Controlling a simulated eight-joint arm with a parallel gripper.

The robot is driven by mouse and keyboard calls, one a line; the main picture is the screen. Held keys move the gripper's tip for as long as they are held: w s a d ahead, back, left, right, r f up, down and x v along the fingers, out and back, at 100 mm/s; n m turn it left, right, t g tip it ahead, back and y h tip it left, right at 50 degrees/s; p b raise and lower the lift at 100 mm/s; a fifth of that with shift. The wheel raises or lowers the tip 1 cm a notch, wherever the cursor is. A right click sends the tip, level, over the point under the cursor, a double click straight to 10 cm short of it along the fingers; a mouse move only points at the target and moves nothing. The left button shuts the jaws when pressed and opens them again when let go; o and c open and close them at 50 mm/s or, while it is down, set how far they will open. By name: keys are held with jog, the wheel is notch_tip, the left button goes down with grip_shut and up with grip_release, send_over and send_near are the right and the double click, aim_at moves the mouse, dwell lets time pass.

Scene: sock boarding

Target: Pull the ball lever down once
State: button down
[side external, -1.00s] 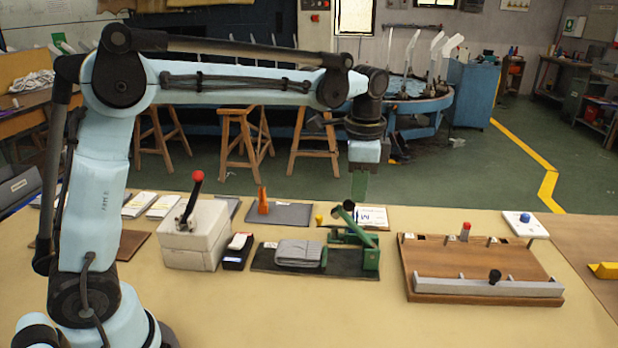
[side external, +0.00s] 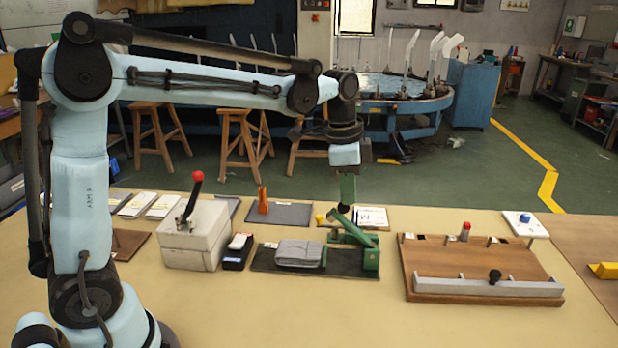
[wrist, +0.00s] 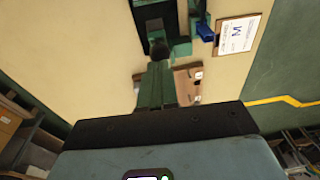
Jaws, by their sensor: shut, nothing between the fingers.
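My gripper (side external: 348,189) has green fingers, shut and empty, pointing down above the green clamp fixture (side external: 371,258). The fixture has a slanted green arm and a dark knob (wrist: 159,48) just beyond my fingertips in the wrist view; contact with it cannot be told. A lever with a red ball (side external: 197,176) stands raised, leaning slightly right, on a white box (side external: 195,247) well to the left of my gripper. The red-ball lever is not seen in the wrist view.
A folded grey cloth (side external: 298,254) lies on the fixture's dark base. A small black box (side external: 238,255) stands beside the white box. A wooden board with a grey bar (side external: 450,286) lies to the right. A labelled card (side external: 371,217) lies behind the fixture. The front table is clear.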

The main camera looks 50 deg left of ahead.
aim_at(301, 249)
jog(key=shift+s+a+f, duration=0.2)
jog(key=shift+s+a, duration=0.1)
jog(key=shift+a, duration=0.05)
jog(key=s+a+f+t+h, duration=0.1)
jog(key=f, duration=0.1)
jog(key=s+a+f+t+h, duration=0.3)
jog(key=f+t+h, duration=0.1)
jog(key=shift+s+a+f, duration=0.2)
jog(key=shift+s+a, duration=0.15)
jog(key=shift+a, duration=0.05)
jog(key=shift+s+a+f+t+h, duration=0.15)
jog(key=shift+s+f+t, duration=0.05)
jog(key=shift+f, duration=0.3)
jog(key=shift+s+a+f+t+h, duration=0.1)
jog(key=shift+s+f+t+h, duration=0.1)
jog(key=shift+f, duration=0.25)
jog(key=shift+s+a+f, duration=0.1)
jog(key=shift+f, duration=0.5)
jog(key=shift+s+a+f, duration=0.1)
jog(key=shift+f, duration=0.45)
jog(key=s+a+r, duration=0.2)
jog(key=s+r, duration=0.1)
jog(key=r, duration=0.3)
jog(key=s+a+r+t, duration=0.1)
jog(key=s+a+r, duration=0.2)
jog(key=r, duration=0.3)
jog(key=shift+r+n+h, duration=0.4)
jog(key=shift+h, duration=0.05)
